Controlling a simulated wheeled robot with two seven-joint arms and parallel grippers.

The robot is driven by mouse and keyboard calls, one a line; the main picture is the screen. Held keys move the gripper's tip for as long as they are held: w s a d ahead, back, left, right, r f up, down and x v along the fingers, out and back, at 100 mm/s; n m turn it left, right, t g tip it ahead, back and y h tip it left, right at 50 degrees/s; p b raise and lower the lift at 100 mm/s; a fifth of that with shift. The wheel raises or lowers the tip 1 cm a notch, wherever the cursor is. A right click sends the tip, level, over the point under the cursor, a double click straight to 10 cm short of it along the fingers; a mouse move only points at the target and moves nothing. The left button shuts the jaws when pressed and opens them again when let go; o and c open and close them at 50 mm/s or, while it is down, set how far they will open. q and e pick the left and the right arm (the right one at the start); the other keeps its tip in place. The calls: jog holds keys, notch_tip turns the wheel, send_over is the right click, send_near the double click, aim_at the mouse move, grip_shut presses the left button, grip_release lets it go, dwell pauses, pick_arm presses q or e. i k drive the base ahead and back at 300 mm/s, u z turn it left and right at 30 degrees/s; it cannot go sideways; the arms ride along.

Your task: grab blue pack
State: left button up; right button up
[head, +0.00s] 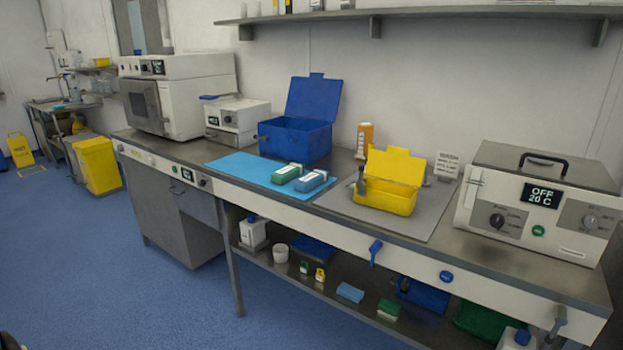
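A blue pack (312,181) with a white label lies on the light-blue mat (235,165) on the counter, near the mat's right front corner. A green pack (287,173) with a white label lies just to its left. A light-blue block (350,292), which may be another pack, lies on the lower shelf. Neither of my grippers shows in the head view. A small dark shape sits at the bottom left corner, too little of it visible to tell what it is.
An open blue box (296,138) stands behind the packs. An open yellow box (386,195) stands on a grey mat (345,205) to their right. A heated bath (540,205) reading "OFF 20 C" is at the right end. The floor before the counter's left part is clear.

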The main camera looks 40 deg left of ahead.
aim_at(305, 184)
jog(key=u, duration=0.5)
jog(key=k, duration=1.15)
jog(key=u, duration=1.3)
jog(key=i, duration=1.1)
jog(key=u, duration=0.45)
jog(key=i, duration=2.1)
jog(key=z, duration=1.1)
jog(key=i, duration=1.05)
jog(key=z, duration=1.2)
